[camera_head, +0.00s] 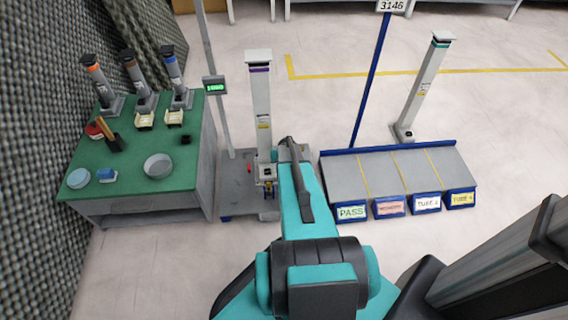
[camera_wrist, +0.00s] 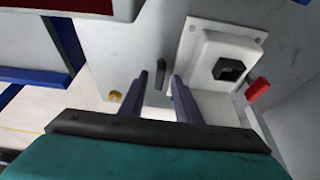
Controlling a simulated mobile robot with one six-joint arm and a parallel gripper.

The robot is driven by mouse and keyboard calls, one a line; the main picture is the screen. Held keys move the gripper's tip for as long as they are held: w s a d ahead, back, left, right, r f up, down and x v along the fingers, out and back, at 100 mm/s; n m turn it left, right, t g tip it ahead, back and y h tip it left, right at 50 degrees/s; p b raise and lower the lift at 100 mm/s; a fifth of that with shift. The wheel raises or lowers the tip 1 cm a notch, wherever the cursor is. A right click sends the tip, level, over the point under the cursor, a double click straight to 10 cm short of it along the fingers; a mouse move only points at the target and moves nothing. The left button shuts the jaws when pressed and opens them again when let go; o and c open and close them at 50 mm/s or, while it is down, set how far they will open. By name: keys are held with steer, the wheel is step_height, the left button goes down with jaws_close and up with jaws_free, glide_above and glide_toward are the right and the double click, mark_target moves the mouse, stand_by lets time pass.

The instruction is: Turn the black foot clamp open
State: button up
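The black foot clamp (camera_wrist: 160,75) appears in the wrist view as a short dark lever on the pale grey surface, beside a white housing. My gripper (camera_wrist: 160,77) is open, with its two dark fingers on either side of the lever. The lever shows in the gap between the fingertips; I cannot tell whether either finger touches it. In the head view my arm covers the gripper and I cannot make out the black clamp at the foot of the grey column (camera_head: 262,105).
A white housing with a dark socket (camera_wrist: 228,68), a red lever (camera_wrist: 257,90) and a yellow knob (camera_wrist: 115,96) are close to my fingers. A green-topped table (camera_head: 130,175) stands left of the column. A labelled grey rack (camera_head: 385,175) stands right of it.

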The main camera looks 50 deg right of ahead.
steer(key=shift+s+r, duration=0.1)
steer(key=shift+r, duration=0.05)
steer(key=p+v, duration=0.2)
steer(key=v, duration=1.1)
steer(key=shift+a+r, duration=0.15)
steer(key=shift+r, duration=0.05)
steer(key=shift+p, duration=0.3)
